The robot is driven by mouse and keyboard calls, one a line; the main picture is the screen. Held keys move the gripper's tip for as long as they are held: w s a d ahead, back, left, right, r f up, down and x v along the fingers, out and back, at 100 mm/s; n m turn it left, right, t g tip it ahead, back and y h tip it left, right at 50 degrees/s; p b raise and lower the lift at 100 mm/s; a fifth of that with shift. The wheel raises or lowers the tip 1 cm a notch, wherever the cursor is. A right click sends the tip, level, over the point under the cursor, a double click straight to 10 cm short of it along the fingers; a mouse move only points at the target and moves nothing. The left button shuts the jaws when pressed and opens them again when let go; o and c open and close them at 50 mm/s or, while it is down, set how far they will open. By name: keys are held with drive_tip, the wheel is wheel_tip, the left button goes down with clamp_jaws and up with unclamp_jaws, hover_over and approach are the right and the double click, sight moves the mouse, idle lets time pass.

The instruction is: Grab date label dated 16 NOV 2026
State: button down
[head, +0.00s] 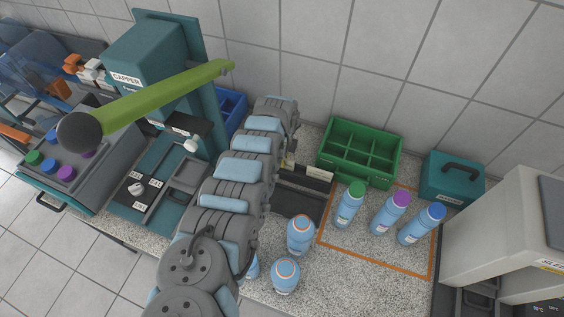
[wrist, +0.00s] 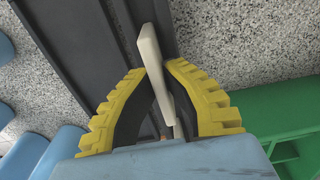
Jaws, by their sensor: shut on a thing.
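My gripper (wrist: 157,68) has two yellow ribbed fingers closed on a thin cream label (wrist: 150,47), seen edge-on in the wrist view. No date can be read on it, so I cannot tell whether it is the 16 NOV 2026 one. The label is above a dark holder (wrist: 95,50); I cannot tell whether it is clear of it. In the head view the dark holder (head: 299,203) is beside my arm, with a pale strip (head: 318,173) at its back. My arm mostly hides the gripper there.
A green divided crate (head: 362,150) stands right of the holder. Several blue bottles stand nearby, some inside an orange outline (head: 375,262). A teal box (head: 452,180) is farther right. The capper (head: 143,60) stands left of my arm.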

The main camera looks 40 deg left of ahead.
drive_tip(key=shift+r, duration=0.4)
drive_tip(key=r, duration=0.1)
drive_tip(key=r+p, duration=0.1)
drive_tip(key=s+r, duration=0.1)
drive_tip(key=r, duration=0.1)
drive_tip(key=shift+s+d, duration=0.1)
drive_tip(key=shift+d, duration=0.2)
drive_tip(key=s+d+r+p, duration=0.6)
drive_tip(key=s+r+p, duration=0.2)
drive_tip(key=s+p, duration=0.2)
drive_tip(key=p, duration=0.2)
drive_tip(key=shift+s+d+p, duration=0.3)
drive_tip(key=shift+p, duration=0.05)
